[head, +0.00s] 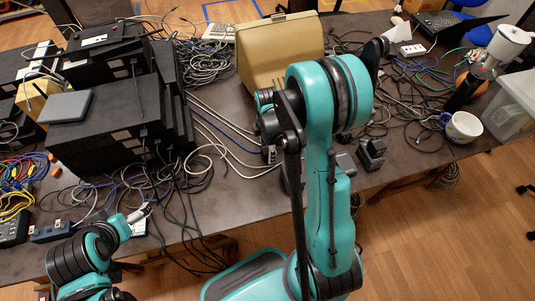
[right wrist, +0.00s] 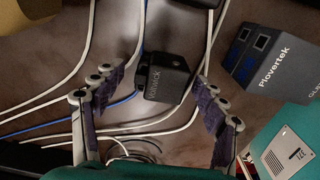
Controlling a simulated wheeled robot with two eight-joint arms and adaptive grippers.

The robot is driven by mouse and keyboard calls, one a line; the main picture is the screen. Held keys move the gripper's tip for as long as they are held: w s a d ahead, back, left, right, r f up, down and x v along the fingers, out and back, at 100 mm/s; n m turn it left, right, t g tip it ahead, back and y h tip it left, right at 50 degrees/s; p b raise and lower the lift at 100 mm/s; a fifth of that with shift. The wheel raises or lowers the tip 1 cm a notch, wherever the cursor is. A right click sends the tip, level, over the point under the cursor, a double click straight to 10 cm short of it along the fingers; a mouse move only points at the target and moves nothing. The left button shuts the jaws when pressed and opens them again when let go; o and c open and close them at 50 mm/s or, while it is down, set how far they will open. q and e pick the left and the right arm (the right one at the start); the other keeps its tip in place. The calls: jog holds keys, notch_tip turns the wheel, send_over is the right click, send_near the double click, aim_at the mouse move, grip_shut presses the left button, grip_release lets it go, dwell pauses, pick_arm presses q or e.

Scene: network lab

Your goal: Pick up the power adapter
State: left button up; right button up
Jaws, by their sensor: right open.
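A black, box-shaped power adapter (right wrist: 168,78) with pale lettering lies on the dark table in the right wrist view. My right gripper (right wrist: 160,77) is open, with one finger on each side of the adapter and a visible gap to both. In the head view my right gripper (head: 268,125) is mostly hidden behind my own teal arm, above the middle of the table. I cannot clearly make out the adapter there. My left arm shows at the lower left of the head view; whether its gripper (head: 138,214) is open or shut does not show.
White and blue cables run beside and below the adapter. A dark box marked Plovertek (right wrist: 272,55) stands to its right. In the head view, black blocks (head: 372,153), a beige case (head: 280,48), stacked black devices (head: 110,120) and a mug (head: 462,127) crowd the table.

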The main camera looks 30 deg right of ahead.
jog(key=shift+r, duration=0.1)
jog(key=shift+c, duration=0.6)
jog(key=c, duration=1.2)
jog(key=shift+c, duration=0.2)
